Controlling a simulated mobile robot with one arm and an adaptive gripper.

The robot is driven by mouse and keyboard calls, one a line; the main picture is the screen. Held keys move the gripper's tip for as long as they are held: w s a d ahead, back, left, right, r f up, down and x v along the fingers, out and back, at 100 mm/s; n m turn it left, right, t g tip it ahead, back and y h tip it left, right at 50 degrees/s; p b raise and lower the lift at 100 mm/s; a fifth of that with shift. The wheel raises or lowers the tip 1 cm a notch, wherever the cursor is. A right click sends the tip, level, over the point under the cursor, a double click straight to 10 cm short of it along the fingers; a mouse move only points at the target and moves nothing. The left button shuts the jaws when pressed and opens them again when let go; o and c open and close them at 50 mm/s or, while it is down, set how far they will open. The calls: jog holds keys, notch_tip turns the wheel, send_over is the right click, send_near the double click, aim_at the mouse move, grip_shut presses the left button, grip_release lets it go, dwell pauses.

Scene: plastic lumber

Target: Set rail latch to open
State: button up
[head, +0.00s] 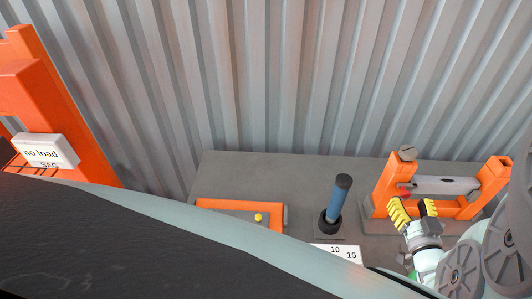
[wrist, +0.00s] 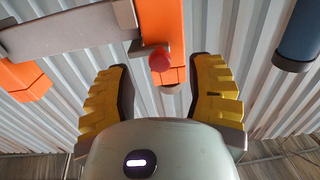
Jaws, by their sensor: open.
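The rail latch shows at the right of the head view as a grey bar (head: 445,186) between two orange posts, with a red knob (head: 404,191) near its left end. In the wrist view the grey bar (wrist: 70,30) is at the upper left, and the red knob (wrist: 161,60) is at upper middle. My gripper (head: 413,203) is open in front of the knob. In the wrist view its yellow fingers (wrist: 160,80) stand wide on either side, with the knob between and slightly above their tips. I cannot tell whether they touch it.
A blue post handle (head: 337,203) stands on the grey table (head: 240,175), left of the latch. A white label reading 10 and 15 (head: 338,254) lies near it. An orange frame with a yellow knob (head: 258,217) is further left. A corrugated wall (head: 300,80) stands behind.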

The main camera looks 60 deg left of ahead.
aim_at(407, 196)
jog(key=x, duration=0.2)
jog(key=shift+w+a+r, duration=0.1)
jog(key=shift+w+a, duration=0.1)
jog(key=shift+a, duration=0.05)
jog(key=shift+w+a, duration=0.1)
jog(key=shift+a, duration=0.2)
jog(key=shift+o, duration=0.3)
jog(key=shift+w+d, duration=0.1)
grip_shut()
